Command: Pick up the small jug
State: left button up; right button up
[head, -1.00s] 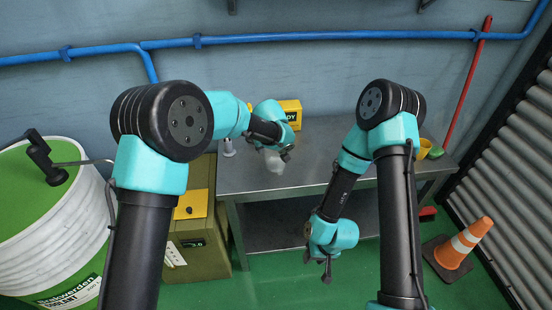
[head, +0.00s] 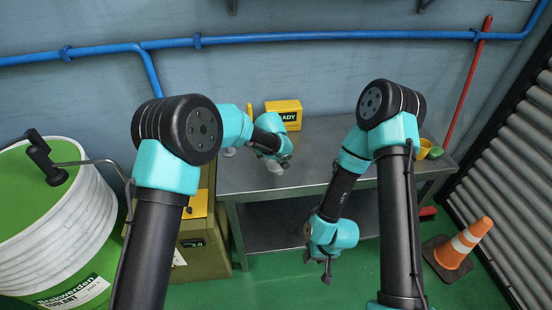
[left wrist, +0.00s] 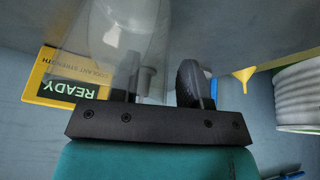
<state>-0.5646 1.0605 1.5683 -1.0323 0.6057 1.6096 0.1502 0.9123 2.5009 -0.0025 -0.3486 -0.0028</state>
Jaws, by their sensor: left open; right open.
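A pale translucent jug (head: 274,167) stands on the metal bench, mostly hidden behind my left gripper (head: 284,161) in the head view. In the left wrist view the see-through jug (left wrist: 105,40) fills the upper left and overlaps one finger. My left gripper (left wrist: 162,84) is open there, its two fingers apart. I cannot tell whether the jug is between the fingers or beside them. My right gripper (head: 326,271) is open and empty, pointing down in front of the bench.
A yellow box (head: 285,113) stands at the back of the metal bench (head: 325,150). A yellow cup (head: 424,147) and a green item (head: 436,153) are at its right end. A pale object (head: 229,152) is partly hidden at the left. The bench middle is clear. An orange cone (head: 463,246) stands on the floor.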

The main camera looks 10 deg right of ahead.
dwell(0.3)
pick_arm(q)
grip_shut()
dwell(0.3)
